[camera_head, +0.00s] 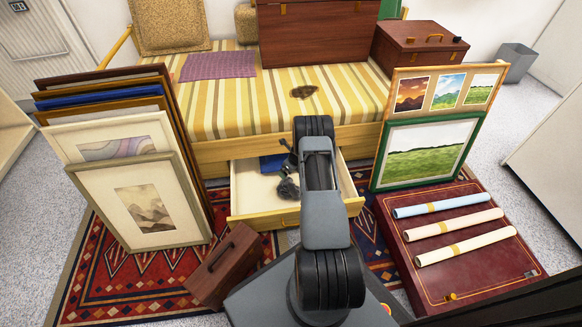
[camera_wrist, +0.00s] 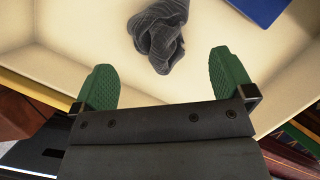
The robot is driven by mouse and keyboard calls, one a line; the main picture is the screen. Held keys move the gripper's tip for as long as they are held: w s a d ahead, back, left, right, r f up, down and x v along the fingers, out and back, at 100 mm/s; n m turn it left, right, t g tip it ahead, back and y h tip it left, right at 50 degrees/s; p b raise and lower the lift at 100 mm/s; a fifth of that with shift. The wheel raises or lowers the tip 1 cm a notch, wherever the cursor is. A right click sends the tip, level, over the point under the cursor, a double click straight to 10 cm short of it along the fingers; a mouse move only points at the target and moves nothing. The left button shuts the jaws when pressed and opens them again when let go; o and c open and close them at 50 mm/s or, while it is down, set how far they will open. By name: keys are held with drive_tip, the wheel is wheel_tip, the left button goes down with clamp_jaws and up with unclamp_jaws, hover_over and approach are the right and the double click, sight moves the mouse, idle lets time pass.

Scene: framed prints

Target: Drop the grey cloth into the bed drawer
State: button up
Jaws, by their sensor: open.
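The grey cloth (camera_wrist: 158,35) is a crumpled dark bundle in the wrist view, over the cream floor of the open bed drawer (camera_head: 247,201). My gripper (camera_wrist: 161,67) has its two green fingers spread wide. The cloth shows beyond the fingertips and between their lines, with no finger touching it. In the head view a dark grey shape inside the drawer, beside my arm, looks like the cloth. My arm hides the drawer's right part and most of my gripper there.
A blue item (camera_wrist: 262,8) lies in the drawer. Framed prints (camera_head: 143,203) lean at the left, more (camera_head: 424,150) at the right. A brown case (camera_head: 224,265) stands before the drawer. Rolled prints (camera_head: 452,224) lie on a maroon case. A brown crumpled thing (camera_head: 303,91) lies on the bed.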

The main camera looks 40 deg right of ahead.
drive_tip(key=shift+s+d+r+g+p, duration=0.1)
drive_tip(key=shift+s+r+g+p, duration=0.2)
drive_tip(key=shift+r+p, duration=0.7)
drive_tip(key=shift+s+a+r+g+p, duration=0.1)
drive_tip(key=shift+r+g+p, duration=0.35)
drive_tip(key=shift+r+p, duration=0.55)
drive_tip(key=shift+s+d+r+g+p, duration=0.15)
drive_tip(key=shift+r+g+p, duration=0.2)
drive_tip(key=shift+r+p, duration=0.65)
drive_tip(key=shift+f, duration=0.1)
wheel_tip(320, 180, up, 14)
drive_tip(key=s+p, duration=0.2)
drive_tip(key=p, duration=0.3)
drive_tip(key=shift+d+f, duration=0.15)
drive_tip(key=shift+f, duration=0.05)
